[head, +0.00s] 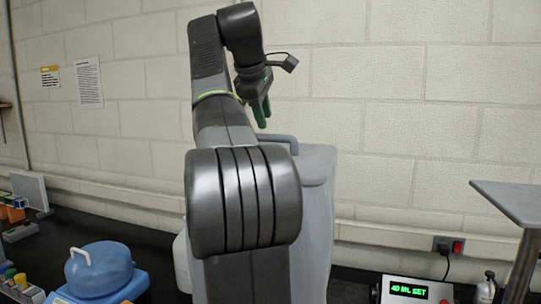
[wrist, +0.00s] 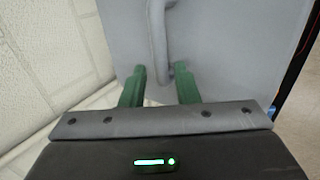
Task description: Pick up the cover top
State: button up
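A grey cover top (head: 316,160) with a raised bar handle (head: 280,139) sits on a tall, light grey body, partly hidden behind my arm. In the wrist view the cover top (wrist: 225,45) fills the upper middle, with its handle (wrist: 158,40) running down between the fingers. My gripper (head: 262,113) hangs above the cover in the head view, pointing down. In the wrist view my gripper's (wrist: 161,72) green fingers are apart with nothing between their tips that they grip. Contact with the handle cannot be seen.
A blue domed container (head: 98,270) with a white handle stands at the lower left. A device with a green display (head: 409,291) and a grey raised plate (head: 512,198) are at the right. A pale brick wall (head: 420,80) is close behind.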

aim_at(270, 137)
jog(key=shift+a+x, duration=0.2)
jog(key=shift+x, duration=1)
jog(key=shift+w+d+f, duration=0.25)
jog(key=shift+d+f, duration=0.05)
jog(key=x, duration=0.5)
jog(key=shift+s, duration=0.1)
jog(key=c, duration=0.5)
grip_shut()
jog(key=shift+r, duration=0.1)
